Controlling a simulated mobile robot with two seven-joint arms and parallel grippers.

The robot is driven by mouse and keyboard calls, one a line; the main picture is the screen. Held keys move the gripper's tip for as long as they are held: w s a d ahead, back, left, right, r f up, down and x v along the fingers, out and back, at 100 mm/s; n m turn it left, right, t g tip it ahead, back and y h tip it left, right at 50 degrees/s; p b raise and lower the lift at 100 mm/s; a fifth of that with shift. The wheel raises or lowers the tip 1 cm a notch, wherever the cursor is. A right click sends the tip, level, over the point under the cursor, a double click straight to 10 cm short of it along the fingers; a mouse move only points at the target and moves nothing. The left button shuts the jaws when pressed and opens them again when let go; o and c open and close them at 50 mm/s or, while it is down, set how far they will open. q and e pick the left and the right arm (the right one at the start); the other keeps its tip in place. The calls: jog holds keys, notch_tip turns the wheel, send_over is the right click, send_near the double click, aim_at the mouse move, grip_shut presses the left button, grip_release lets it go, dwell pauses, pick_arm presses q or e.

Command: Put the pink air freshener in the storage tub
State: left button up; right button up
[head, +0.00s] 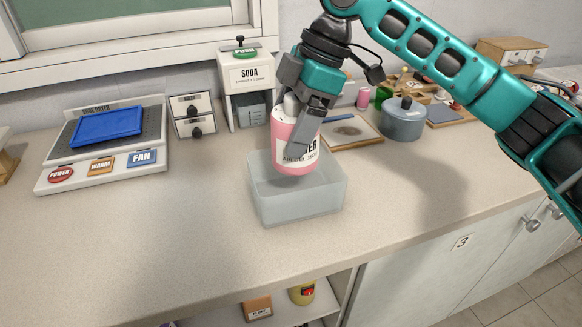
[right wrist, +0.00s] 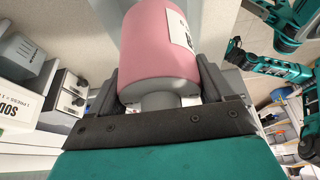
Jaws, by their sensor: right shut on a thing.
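The pink air freshener (head: 287,158) is a pink bottle with a white label and a grey-white top. My right gripper (head: 304,128) is shut on it and holds it upright over the storage tub. The storage tub (head: 306,207) is a translucent grey open box on the counter. The bottle's lower part overlaps the tub's opening in the head view; I cannot tell exactly how high its base is. In the right wrist view the pink bottle (right wrist: 160,50) sits between the fingers. My left gripper is not in the head view.
A blue-grey pot (head: 403,121) and a wooden-framed board (head: 350,131) are at right. The counter in front and left is clear.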

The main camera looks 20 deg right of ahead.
aim_at(291, 164)
notch_tip(291, 164, down, 8)
jog(key=shift+r+b, duration=0.2)
jog(key=shift+b, duration=0.3)
jog(key=o, duration=0.9)
jog(key=shift+f, duration=0.1)
jog(key=shift+o, duration=0.2)
jog(key=p+v, duration=0.1)
jog(key=v, duration=1.1)
jog(key=shift+p, duration=0.35)
